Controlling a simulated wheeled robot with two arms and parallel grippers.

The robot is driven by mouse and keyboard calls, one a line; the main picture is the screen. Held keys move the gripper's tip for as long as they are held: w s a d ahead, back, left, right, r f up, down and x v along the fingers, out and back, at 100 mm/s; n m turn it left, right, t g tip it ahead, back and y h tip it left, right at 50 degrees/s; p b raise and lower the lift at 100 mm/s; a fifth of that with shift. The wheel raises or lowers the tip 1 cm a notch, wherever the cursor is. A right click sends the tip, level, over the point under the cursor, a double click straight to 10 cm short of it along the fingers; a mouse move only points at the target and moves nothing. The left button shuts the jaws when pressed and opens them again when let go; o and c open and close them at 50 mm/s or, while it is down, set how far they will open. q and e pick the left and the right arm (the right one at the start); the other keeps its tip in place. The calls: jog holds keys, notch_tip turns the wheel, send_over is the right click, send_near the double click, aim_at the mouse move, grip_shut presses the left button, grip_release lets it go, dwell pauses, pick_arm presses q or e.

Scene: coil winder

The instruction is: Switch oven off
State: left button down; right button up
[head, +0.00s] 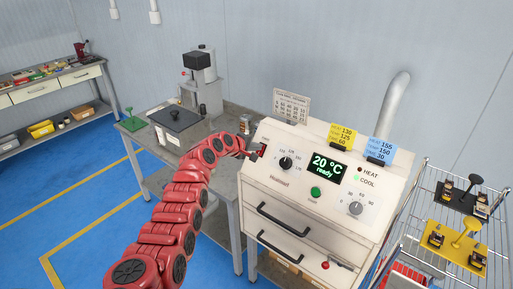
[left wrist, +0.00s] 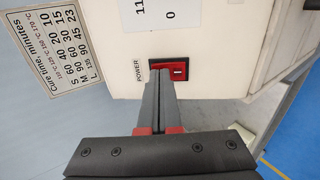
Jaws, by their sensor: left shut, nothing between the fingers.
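The oven (head: 262,184) is a cream cabinet with a sloped front panel. Its green display (head: 327,169) reads "20 °C ready". A red rocker power switch (left wrist: 180,71) in a black frame, beside the label "POWER", shows in the left wrist view. In the head view it sits at the panel's upper left, partly hidden by my gripper. My left gripper (left wrist: 164,82) is shut and empty, its fingertips at the switch's near edge; I cannot tell whether they touch it. In the head view my left gripper (head: 250,154) reaches the panel's left edge. My right gripper is not in view.
The panel also has a left dial (head: 286,163), a right dial (head: 355,208) and a green button (head: 316,191). Yellow (head: 341,136) and blue (head: 379,150) cards and a cure-time chart (head: 291,105) stand on top. A wire rack (head: 420,225) stands right, a grey bench (head: 150,140) left.

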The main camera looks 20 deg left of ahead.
pick_arm(q)
jog(key=shift+w+d+f+b, duration=0.15)
jog(key=shift+f+b, duration=0.15)
jog(key=shift+b, duration=0.3)
jog(key=shift+r+p, duration=0.3)
jog(key=shift+r, duration=0.05)
jog(key=shift+r+p, duration=0.65)
jog(key=shift+p, duration=0.05)
